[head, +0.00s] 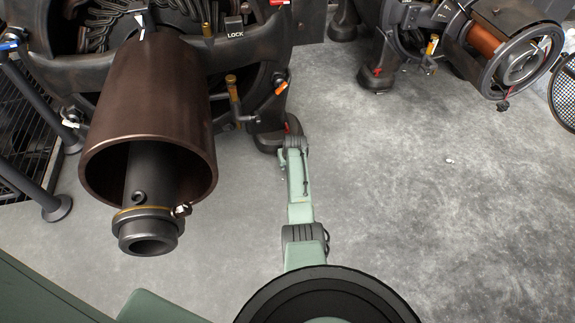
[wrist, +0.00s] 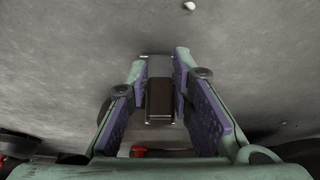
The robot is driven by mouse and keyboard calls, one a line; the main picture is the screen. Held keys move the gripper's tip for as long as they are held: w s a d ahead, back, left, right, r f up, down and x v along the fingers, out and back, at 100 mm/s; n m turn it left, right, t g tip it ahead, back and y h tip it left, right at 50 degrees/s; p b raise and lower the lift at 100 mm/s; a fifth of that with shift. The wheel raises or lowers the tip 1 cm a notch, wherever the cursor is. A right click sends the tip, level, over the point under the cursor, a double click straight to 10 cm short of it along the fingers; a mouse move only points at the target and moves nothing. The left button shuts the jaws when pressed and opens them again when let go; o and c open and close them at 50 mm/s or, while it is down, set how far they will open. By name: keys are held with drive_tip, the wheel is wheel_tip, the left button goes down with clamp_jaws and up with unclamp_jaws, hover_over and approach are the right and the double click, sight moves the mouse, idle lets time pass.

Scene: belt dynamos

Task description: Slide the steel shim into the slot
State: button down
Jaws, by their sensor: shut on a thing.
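In the wrist view, my gripper (wrist: 160,88) has its two purple-padded fingers closed on a narrow flat piece with a grey metal end and a dark brown middle. This held piece (wrist: 159,100) appears to be the steel shim. It lies lengthwise between the pads, with the floor behind it. In the head view, my green arm reaches up the middle to the dark foot (head: 268,138) of the left machine. The far end of the arm is beside that foot, and the shim cannot be made out there. I cannot identify the slot in either view.
A large brown cylinder (head: 150,110) with a dark shaft (head: 150,215) projects from the left machine. Dark posts and a mesh panel (head: 22,150) stand at far left. A second machine (head: 505,50) is at upper right. The grey concrete floor (head: 440,200) is mostly clear on the right.

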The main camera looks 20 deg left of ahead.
drive_tip(key=shift+w+a+b, duration=0.8)
drive_tip(key=shift+w+b, duration=0.35)
drive_tip(key=shift+b, duration=0.55)
